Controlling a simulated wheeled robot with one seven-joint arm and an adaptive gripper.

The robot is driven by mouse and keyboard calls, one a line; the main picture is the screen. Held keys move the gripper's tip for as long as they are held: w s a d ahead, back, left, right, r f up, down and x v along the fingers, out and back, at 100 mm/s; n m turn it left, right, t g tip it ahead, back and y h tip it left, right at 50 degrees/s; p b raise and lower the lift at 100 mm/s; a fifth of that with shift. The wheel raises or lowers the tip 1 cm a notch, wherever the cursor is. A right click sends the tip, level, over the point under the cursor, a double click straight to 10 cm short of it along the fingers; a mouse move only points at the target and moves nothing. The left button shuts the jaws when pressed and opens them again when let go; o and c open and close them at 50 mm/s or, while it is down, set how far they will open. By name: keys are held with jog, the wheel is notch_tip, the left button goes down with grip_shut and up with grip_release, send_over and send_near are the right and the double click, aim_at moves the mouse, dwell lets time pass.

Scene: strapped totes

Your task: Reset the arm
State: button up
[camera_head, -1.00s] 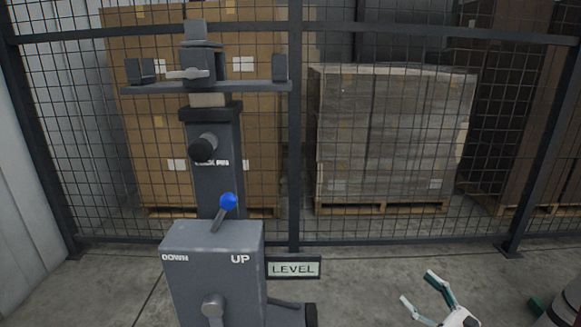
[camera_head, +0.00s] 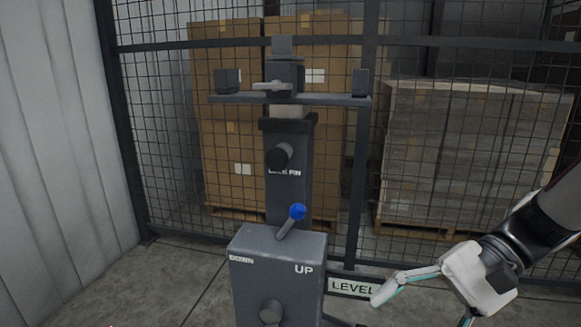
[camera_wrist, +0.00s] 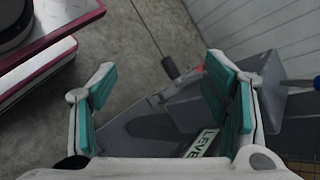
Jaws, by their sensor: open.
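My gripper (camera_head: 420,309) is white with teal finger pads. In the head view it is at the lower right, beside the grey machine (camera_head: 278,270) and in front of the LEVEL sign (camera_head: 350,287), partly covering it. One finger points left; the other runs off the bottom edge. In the wrist view my gripper (camera_wrist: 158,70) has its two fingers wide apart with nothing held between them. The LEVEL sign (camera_wrist: 200,143) shows near the right finger there. I cannot tell the distance between finger and sign.
The grey machine has a blue-knobbed lever (camera_head: 297,212), a lock pin (camera_head: 279,156) and a crossbar (camera_head: 290,98) on top. A mesh fence (camera_head: 365,150) stands behind, with stacked boxes (camera_head: 232,130) beyond. A pale wall (camera_head: 50,160) is at left. Bare floor (camera_head: 185,275) lies left of the machine.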

jog(key=s+d+r+n+t+h, duration=0.1)
jog(key=s+d+n+t+h, duration=0.15)
jog(key=s+h, duration=0.45)
jog(key=s+d+r+n+t+h, duration=0.15)
jog(key=s+n+h, duration=0.25)
jog(key=s, duration=0.5)
notch_tip(320, 180, up, 31)
jog(key=t+p, duration=0.2)
jog(key=p, duration=2.7)
jog(key=shift+t+p, duration=0.3)
jog(key=shift+t, duration=0.1)
jog(key=shift+a+n, duration=0.1)
jog(key=shift+n, duration=0.15)
